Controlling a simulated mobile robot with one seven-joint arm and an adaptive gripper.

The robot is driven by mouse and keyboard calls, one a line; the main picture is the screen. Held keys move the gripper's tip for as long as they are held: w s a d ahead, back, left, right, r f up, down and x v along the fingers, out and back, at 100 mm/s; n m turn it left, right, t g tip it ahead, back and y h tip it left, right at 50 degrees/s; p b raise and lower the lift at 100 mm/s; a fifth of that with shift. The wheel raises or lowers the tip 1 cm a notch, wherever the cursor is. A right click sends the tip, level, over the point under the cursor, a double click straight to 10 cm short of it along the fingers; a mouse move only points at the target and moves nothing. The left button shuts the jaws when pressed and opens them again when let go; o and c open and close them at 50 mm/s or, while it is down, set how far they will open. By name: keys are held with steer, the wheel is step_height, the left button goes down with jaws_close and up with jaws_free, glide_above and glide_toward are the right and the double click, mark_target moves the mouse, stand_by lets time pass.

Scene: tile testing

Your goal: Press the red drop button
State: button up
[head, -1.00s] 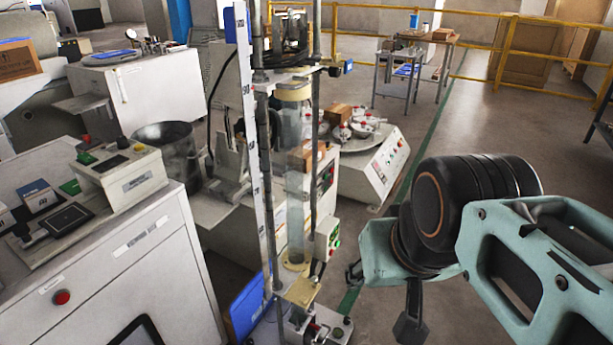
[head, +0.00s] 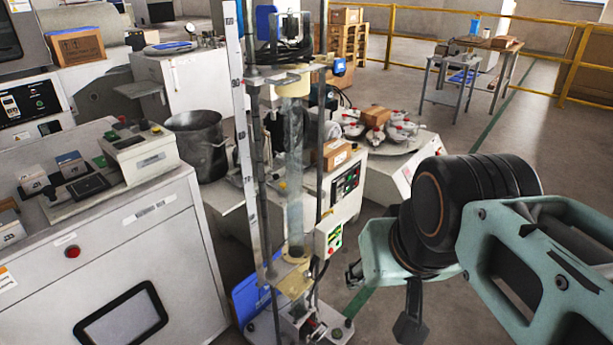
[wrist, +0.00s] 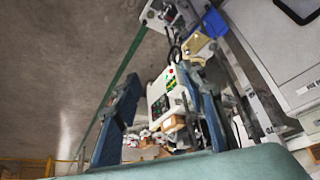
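A tall drop-test tower with a clear tube (head: 294,170) stands in the middle of the head view. A small pale control box (head: 322,243) is mounted low on its right side, with green buttons and a red spot too small to make out well. In the wrist view, a pale box (wrist: 157,97) with a red button (wrist: 168,71) and green ones shows between my fingers, well beyond them. My gripper (head: 383,300) is to the right of the tower, apart from it. Its fingers (wrist: 162,115) are spread and empty in the wrist view.
A white machine (head: 150,235) with another red button (head: 72,251) stands at the left. A yellow railing (head: 420,37) runs behind.

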jaws_close()
stand_by(1.5)
